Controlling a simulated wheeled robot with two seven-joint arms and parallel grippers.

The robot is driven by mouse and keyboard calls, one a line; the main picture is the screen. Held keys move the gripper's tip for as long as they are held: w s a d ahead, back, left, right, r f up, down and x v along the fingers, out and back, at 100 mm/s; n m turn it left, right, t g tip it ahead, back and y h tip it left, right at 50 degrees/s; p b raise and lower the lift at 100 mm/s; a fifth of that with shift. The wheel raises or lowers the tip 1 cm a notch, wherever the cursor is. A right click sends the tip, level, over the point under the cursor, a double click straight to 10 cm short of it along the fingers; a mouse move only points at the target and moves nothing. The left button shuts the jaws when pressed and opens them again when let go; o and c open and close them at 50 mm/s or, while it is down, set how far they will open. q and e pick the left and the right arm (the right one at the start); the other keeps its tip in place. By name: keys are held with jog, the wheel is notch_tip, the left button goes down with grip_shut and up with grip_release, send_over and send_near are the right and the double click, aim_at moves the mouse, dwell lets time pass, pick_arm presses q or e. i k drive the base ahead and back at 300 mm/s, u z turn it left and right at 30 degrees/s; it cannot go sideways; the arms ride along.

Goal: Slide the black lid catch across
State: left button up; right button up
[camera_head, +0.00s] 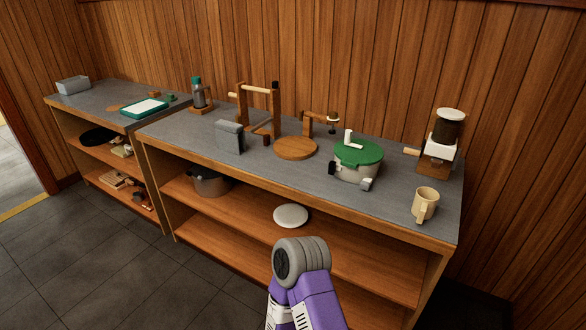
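A light grey pot (347,174) with a green lid (366,154) stands on the right part of the grey counter. The lid lies on the pot and has a white handle (349,139). A small black piece (332,168), which looks like the lid catch, is at the pot's left side. A grey, light-tipped piece (366,184) sticks out at the pot's front. The catch's exact position is too small to tell. One purple arm of mine with a grey joint rises at the bottom centre, well in front of the counter. Neither gripper shows.
A round wooden board (295,148) lies left of the pot. A beige mug (424,204) stands near the front right edge, and a coffee grinder-like device (440,145) stands behind. A white dish (291,215) is on the shelf below. Counter around the pot's front is clear.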

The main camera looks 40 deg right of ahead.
aim_at(332, 164)
jog(key=i, duration=0.5)
jog(key=z, duration=2.55)
